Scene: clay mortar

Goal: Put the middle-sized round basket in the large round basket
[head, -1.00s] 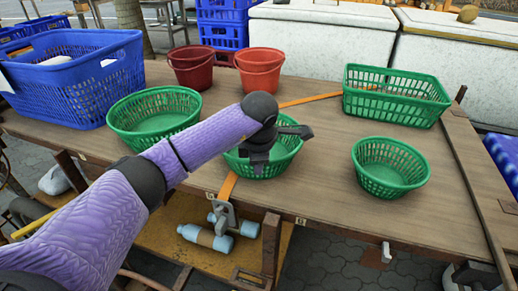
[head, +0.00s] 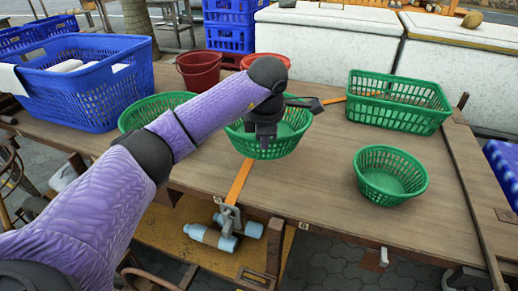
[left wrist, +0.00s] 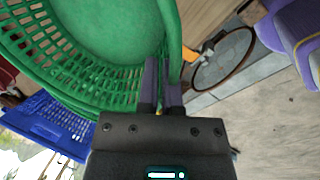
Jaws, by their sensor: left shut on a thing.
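My left gripper (head: 264,140) is shut on the near rim of the middle-sized round green basket (head: 286,140). In the left wrist view the fingers (left wrist: 164,88) straddle the rim of this basket (left wrist: 110,35), which is empty. It looks upright and seems raised off the table. The large round green basket (head: 138,112) stands on the table to its left, and my left arm hides most of it. A smaller round green basket (head: 390,178) stands empty at the right. My right gripper is not in view.
A blue crate (head: 95,95) is at the left. Two red buckets, one darker (head: 198,71) and one lighter (head: 285,63), stand behind. A rectangular green basket (head: 398,108) is at the back right.

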